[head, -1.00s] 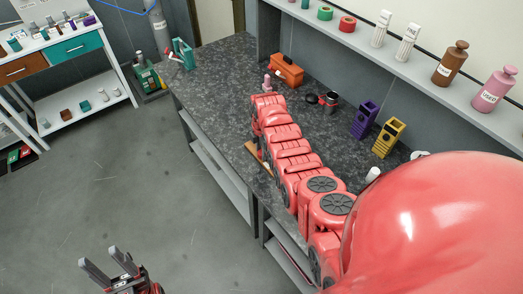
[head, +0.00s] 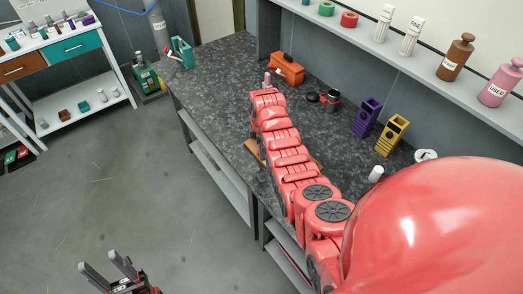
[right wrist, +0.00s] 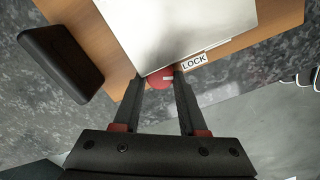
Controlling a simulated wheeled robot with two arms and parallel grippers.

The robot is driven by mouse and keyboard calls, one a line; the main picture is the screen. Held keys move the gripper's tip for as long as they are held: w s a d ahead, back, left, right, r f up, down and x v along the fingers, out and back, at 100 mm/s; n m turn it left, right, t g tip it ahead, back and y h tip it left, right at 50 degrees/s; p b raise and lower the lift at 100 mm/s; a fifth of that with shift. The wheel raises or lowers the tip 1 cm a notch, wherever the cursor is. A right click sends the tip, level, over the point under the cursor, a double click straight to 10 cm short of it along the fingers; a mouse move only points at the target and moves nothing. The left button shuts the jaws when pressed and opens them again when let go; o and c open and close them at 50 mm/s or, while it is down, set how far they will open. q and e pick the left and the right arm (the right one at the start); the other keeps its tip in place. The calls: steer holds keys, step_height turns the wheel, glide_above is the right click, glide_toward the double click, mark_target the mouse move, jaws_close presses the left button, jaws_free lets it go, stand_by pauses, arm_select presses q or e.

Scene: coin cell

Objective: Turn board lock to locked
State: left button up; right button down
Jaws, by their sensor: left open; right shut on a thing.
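In the right wrist view, the red lock knob (right wrist: 160,80) sits at the edge of a silver plate (right wrist: 180,30) on a wooden board (right wrist: 235,45). A white "LOCK" label (right wrist: 194,61) is just right of it. My right gripper (right wrist: 160,84) is shut on the knob, with a finger at each side; the knob is partly hidden by the fingers and plate. A short pale mark shows on the knob. In the head view, my red right arm covers most of the board (head: 252,148) and hides the right gripper. My left gripper (head: 102,262) is open and empty above the floor.
A black block (right wrist: 60,62) lies left of the plate in the right wrist view. On the dark speckled bench (head: 225,75) stand an orange toolbox (head: 287,69), a purple holder (head: 367,117) and a yellow holder (head: 392,135).

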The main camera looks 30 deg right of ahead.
steer(key=shift+c, duration=2.2)
jaws_free()
steer(key=shift+r, duration=0.15)
step_height(320, 180, up, 5)
steer(key=shift+f+b, duration=0.1)
steer(key=shift+b, duration=0.9)
step_height(320, 180, up, 12)
steer(key=p, duration=1.1)
steer(key=shift+s+r, duration=0.2)
steer(key=shift+a+f, duration=0.1)
steer(key=shift+a, duration=0.05)
